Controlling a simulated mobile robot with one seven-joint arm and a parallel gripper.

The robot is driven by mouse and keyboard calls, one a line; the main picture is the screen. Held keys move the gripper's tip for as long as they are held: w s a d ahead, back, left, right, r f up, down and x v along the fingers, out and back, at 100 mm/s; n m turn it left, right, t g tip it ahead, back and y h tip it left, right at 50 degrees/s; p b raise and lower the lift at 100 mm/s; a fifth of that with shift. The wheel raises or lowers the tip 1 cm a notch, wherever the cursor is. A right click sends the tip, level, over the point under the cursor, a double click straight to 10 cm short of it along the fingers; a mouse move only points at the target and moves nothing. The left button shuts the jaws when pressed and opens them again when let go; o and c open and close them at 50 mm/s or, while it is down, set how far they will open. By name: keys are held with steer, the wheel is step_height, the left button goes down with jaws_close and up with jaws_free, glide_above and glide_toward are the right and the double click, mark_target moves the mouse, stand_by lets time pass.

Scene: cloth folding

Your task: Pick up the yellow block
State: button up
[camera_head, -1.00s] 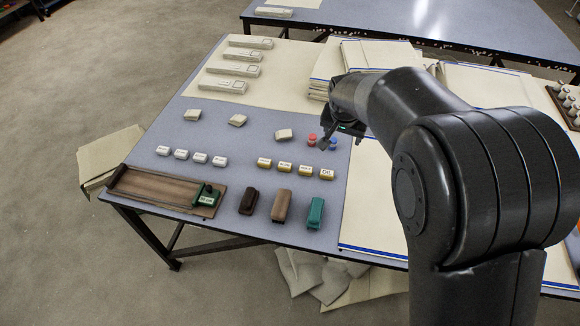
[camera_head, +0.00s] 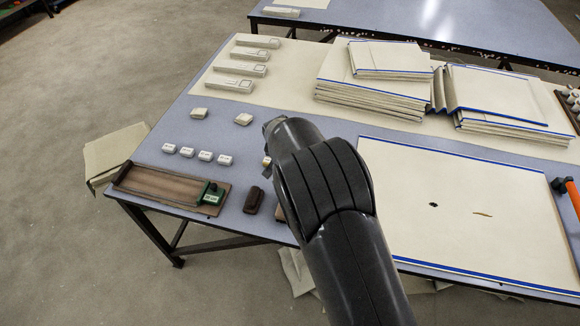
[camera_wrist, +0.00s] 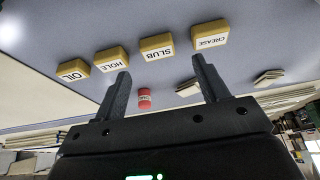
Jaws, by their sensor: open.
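Several yellow blocks stand in a slanted row in the wrist view, with white labelled faces: OIL (camera_wrist: 73,71), HOLE (camera_wrist: 110,60), SLUB (camera_wrist: 157,47) and CREASE (camera_wrist: 210,35). My gripper (camera_wrist: 160,64) is open and empty, its two fingers apart and pointing toward the row. The SLUB block appears beyond the gap between the fingertips; I cannot tell the exact distance.
A red object (camera_wrist: 144,98) shows between the fingers. White labelled blocks (camera_head: 205,155), a wooden tray (camera_head: 160,187) and a dark brown block (camera_head: 254,200) lie left of my arm. A cream cloth (camera_head: 460,210) with marks lies right. Folded cloth stacks (camera_head: 375,90) are behind.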

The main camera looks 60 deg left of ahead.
steer(key=x, duration=0.4)
steer(key=shift+d+f, duration=0.2)
steer(key=shift+f, duration=0.3)
steer(key=shift+c, duration=0.5)
steer(key=c, duration=1)
steer(key=shift+o, duration=0.2)
steer(key=shift+r, duration=0.15)
steer(key=r, duration=0.4)
steer(key=shift+w+d+r, duration=0.2)
steer(key=shift+r, duration=0.05)
steer(key=w+d+r, duration=0.6)
steer(key=w+d, duration=0.1)
steer(key=d, duration=0.1)
steer(key=shift+d, duration=0.3)
